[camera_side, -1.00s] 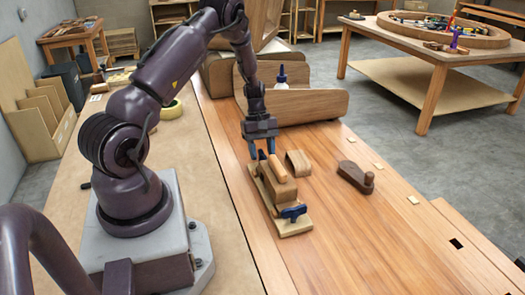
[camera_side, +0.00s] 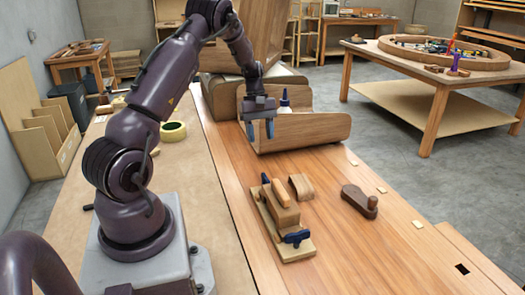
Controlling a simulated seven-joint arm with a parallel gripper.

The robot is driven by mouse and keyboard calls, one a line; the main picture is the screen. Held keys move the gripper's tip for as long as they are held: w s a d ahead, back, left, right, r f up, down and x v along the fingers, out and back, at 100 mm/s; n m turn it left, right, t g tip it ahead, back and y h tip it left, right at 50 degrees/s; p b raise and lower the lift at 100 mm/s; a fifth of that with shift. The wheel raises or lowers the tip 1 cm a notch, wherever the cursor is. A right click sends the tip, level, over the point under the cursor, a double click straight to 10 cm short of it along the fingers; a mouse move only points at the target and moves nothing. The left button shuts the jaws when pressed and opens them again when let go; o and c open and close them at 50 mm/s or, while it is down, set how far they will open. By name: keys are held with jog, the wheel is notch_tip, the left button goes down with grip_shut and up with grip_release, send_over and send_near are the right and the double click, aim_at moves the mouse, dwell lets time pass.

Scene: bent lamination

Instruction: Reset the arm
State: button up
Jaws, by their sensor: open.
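My gripper (camera_side: 259,130) hangs above the wooden bench (camera_side: 350,255), fingers pointing down. Its blue fingers are apart with nothing between them. Below and nearer the camera, a clamped wooden assembly (camera_side: 284,212) sits on a pale board (camera_side: 298,248), with a blue clamp (camera_side: 297,237) at the near end and another dark blue part (camera_side: 265,179) at the far end. My gripper is clear of it. A small curved wood piece (camera_side: 301,187) stands just right of the assembly.
A wooden hand plane (camera_side: 360,202) lies to the right. Yellow tape (camera_side: 173,131) lies to the left. The bench's near right is mostly clear.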

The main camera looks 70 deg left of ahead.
jog(key=shift+a+r, duration=0.2)
jog(key=shift+r, duration=0.3)
jog(key=s+d+r+m+t+y, duration=0.1)
jog(key=s+d+r+m, duration=0.3)
jog(key=d, duration=0.6)
jog(key=s+d+r+m+t+y, duration=0.2)
jog(key=s+d+r+m, duration=0.2)
jog(key=d+r+m, duration=0.4)
jog(key=s+d+r+m+t+y, duration=0.1)
jog(key=s+d+r+m, duration=0.3)
jog(key=d, duration=0.7)
notch_tip(320, 180, up, 3)
jog(key=shift+d+f+m+t, duration=0.1)
jog(key=shift+d+m+t, duration=0.2)
jog(key=shift+m+t, duration=0.6)
jog(key=shift+o, duration=0.2)
